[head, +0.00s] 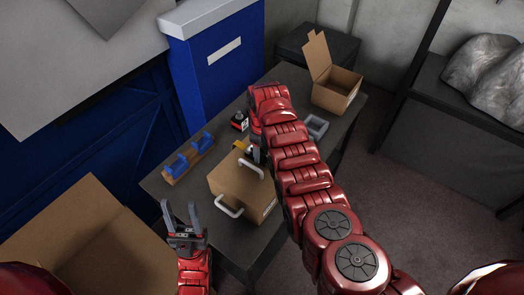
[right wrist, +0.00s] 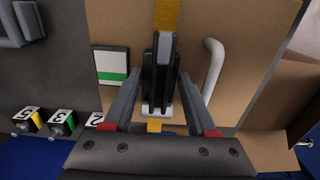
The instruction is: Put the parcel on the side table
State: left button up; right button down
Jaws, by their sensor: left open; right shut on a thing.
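The parcel is a brown cardboard box (head: 235,190) with two pale handles, at the front of a dark table (head: 155,187). I cannot tell whether it rests on the table or hangs just above it. My right gripper (head: 257,156) reaches over its far side. In the right wrist view its fingers (right wrist: 161,70) are closed together at one pale handle, mostly hidden by them; the other handle (right wrist: 213,65) is free to the right. My left gripper (head: 184,222) is open and empty, left of the parcel and apart from it. Which surface is the side table is unclear.
An open carton (head: 335,88), a grey tray (head: 315,127) and a wooden rack with blue holders (head: 190,158) stand on the dark table. A large open box (head: 95,240) is at lower left. A dark bench (head: 440,120) with a grey bag (head: 487,75) is at right.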

jog(key=shift+c, duration=1)
grip_release()
jog(key=shift+r, duration=0.15)
